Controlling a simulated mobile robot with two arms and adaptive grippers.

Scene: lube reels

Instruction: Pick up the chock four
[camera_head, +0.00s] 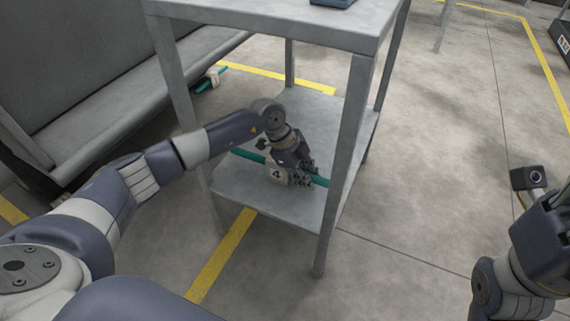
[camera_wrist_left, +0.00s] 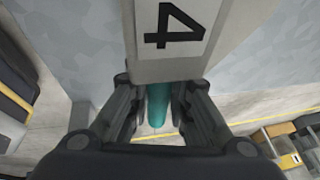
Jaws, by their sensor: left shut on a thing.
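The chock four (camera_head: 276,174) is a pale block marked "4" with a teal bar (camera_head: 318,181) sticking out on both sides. It is at the lower shelf (camera_head: 300,210) of a grey metal stand. My left gripper (camera_head: 305,172) reaches in between the stand's legs and is shut on the teal bar to the right of the block. In the left wrist view the numbered block (camera_wrist_left: 178,38) fills the top middle, and the teal bar (camera_wrist_left: 157,105) runs between the fingers. I cannot tell whether the chock touches the shelf. My right gripper is not clearly seen; my right arm is at the right edge.
The stand's legs (camera_head: 348,150) and top (camera_head: 270,12) surround my left forearm closely. A grey bench (camera_head: 130,100) stands at the left, with another teal and white chock (camera_head: 211,79) on the floor beside it.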

